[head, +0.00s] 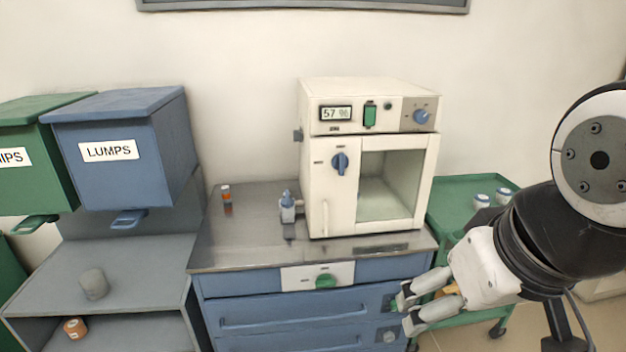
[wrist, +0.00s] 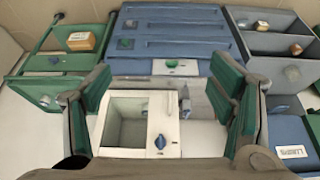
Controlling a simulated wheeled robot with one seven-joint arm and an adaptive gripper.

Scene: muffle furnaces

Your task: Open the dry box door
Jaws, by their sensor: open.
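The dry box (head: 390,90) is a white cabinet on the steel-topped counter, with a 57 % display, a green switch and a blue dial. Its door (head: 342,200) appears shut. The door has a large window on the right, a blue knob (head: 340,163) and a pale upright handle (head: 325,217) on the left. In the wrist view the door front (wrist: 163,125) shows between my fingers, with its blue knob (wrist: 159,142). My gripper (head: 407,311) is open and empty, low in front and to the right of the box, apart from it.
A small bottle-like device (head: 289,207) stands on the counter (head: 245,250) left of the box. Blue drawers (head: 290,315) lie below. A green cart (head: 465,190) with white jars stands right. A blue LUMPS bin (head: 110,120) hangs left.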

